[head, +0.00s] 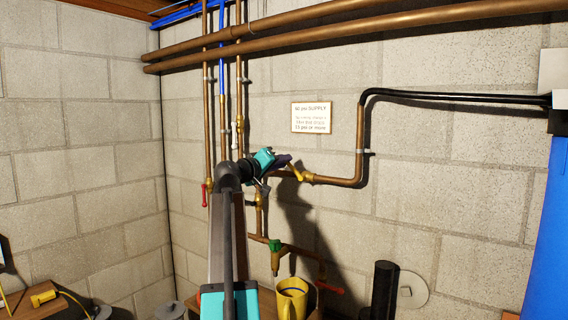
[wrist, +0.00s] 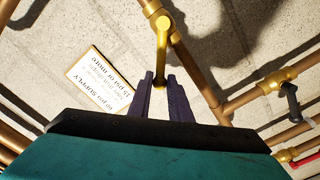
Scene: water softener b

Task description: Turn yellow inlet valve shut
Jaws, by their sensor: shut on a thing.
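The yellow inlet valve lever (head: 296,172) sits on a brass valve body on the copper pipe in the middle of the wall. In the head view it slants up and left from the valve body. In the wrist view the lever (wrist: 162,48) runs down from its brass pivot to between my dark purple fingers. My gripper (wrist: 160,80) is shut on the lever's free end, with a finger on each side. In the head view my gripper (head: 286,161) reaches the lever from the left. The lever's tip is partly hidden by the fingers.
A white supply sign (head: 311,117) hangs above. A red-handled valve (head: 204,194) is left, a green-handled tap (head: 276,250) and red lever (head: 330,287) are below. A black lever (wrist: 291,103) shows right in the wrist view.

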